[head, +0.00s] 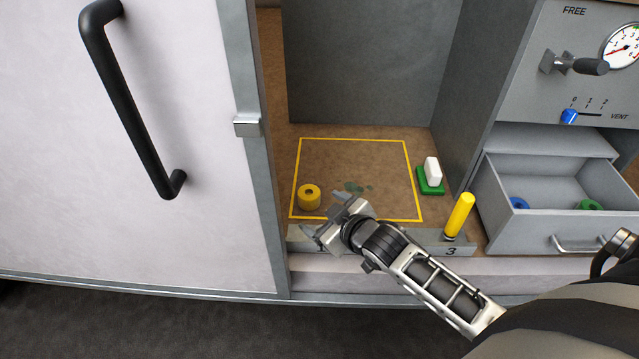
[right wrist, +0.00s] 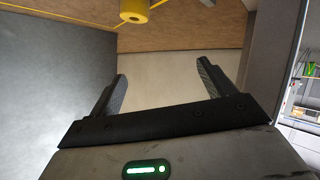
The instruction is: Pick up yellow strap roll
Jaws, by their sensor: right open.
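The yellow strap roll (head: 309,197) is a short yellow cylinder with a dark hole. It stands inside the cabinet at the near left corner of a yellow outlined square. It also shows at the top of the right wrist view (right wrist: 134,11), beyond the fingertips. My right gripper (head: 325,215) is at the cabinet's front edge, just right of and nearer than the roll. Its two fingers stand apart in the right wrist view (right wrist: 162,78) with nothing between them. It appears not to touch the roll. My left gripper is not in view.
A yellow upright handle (head: 459,215) stands on the numbered front ledge (head: 432,238). A green and white block (head: 431,176) sits right of the square. An open drawer (head: 545,228) holds a blue roll (head: 519,203) and a green roll (head: 590,205). A white door (head: 190,90) bounds the left.

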